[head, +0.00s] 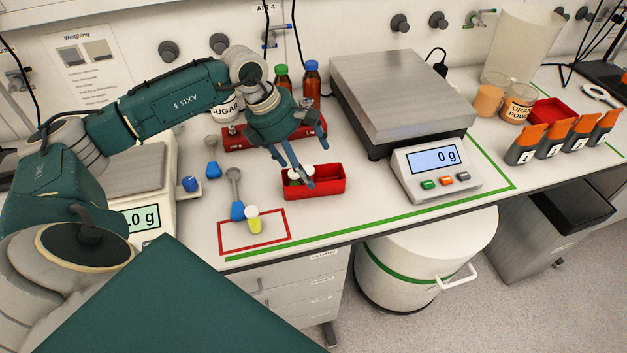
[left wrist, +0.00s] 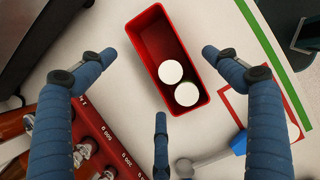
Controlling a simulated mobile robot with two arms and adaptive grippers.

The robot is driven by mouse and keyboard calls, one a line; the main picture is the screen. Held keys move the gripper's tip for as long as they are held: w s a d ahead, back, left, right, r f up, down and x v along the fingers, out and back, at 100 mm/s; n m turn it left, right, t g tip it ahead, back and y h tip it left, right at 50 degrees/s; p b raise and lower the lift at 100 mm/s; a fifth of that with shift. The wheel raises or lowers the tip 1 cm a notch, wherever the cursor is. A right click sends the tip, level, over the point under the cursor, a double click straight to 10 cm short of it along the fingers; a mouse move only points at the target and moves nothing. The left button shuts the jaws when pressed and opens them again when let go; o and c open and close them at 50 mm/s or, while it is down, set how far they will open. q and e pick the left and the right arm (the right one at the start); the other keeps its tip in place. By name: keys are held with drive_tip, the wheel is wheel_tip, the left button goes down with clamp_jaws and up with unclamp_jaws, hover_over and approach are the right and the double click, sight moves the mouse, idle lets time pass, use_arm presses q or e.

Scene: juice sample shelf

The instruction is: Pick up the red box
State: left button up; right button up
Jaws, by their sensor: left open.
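The red box (head: 326,187) is a small open tray on the white bench, left of the large scale. It holds two white-capped vials, and its length runs left to right in the head view. My left gripper (head: 294,168) is open above the box, its blue fingers pointing down and partly covering its left end. In the left wrist view the red box (left wrist: 153,38) lies between the two spread side fingers of the gripper (left wrist: 160,68), with a gap on each side. The third finger is below it. The white caps (left wrist: 171,71) sit toward the box's near end. My right gripper is not in view.
Another red tray (head: 550,112) is at far right. Clear bench lies in front.

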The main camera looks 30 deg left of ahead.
sight(311, 170)
use_arm(q)
drive_tip(key=p+x, duration=0.1)
drive_tip(key=x, duration=0.2)
drive_tip(key=shift+d+f+p, duration=0.15)
drive_tip(key=shift+d+p, duration=0.15)
drive_tip(key=shift+p, duration=0.1)
drive_tip(key=shift+w+d+f, duration=0.1)
drive_tip(key=shift+w+f, duration=0.1)
drive_tip(key=shift+f, duration=0.25)
drive_tip(key=c, duration=1.3)
drive_tip(key=shift+c, duration=0.4)
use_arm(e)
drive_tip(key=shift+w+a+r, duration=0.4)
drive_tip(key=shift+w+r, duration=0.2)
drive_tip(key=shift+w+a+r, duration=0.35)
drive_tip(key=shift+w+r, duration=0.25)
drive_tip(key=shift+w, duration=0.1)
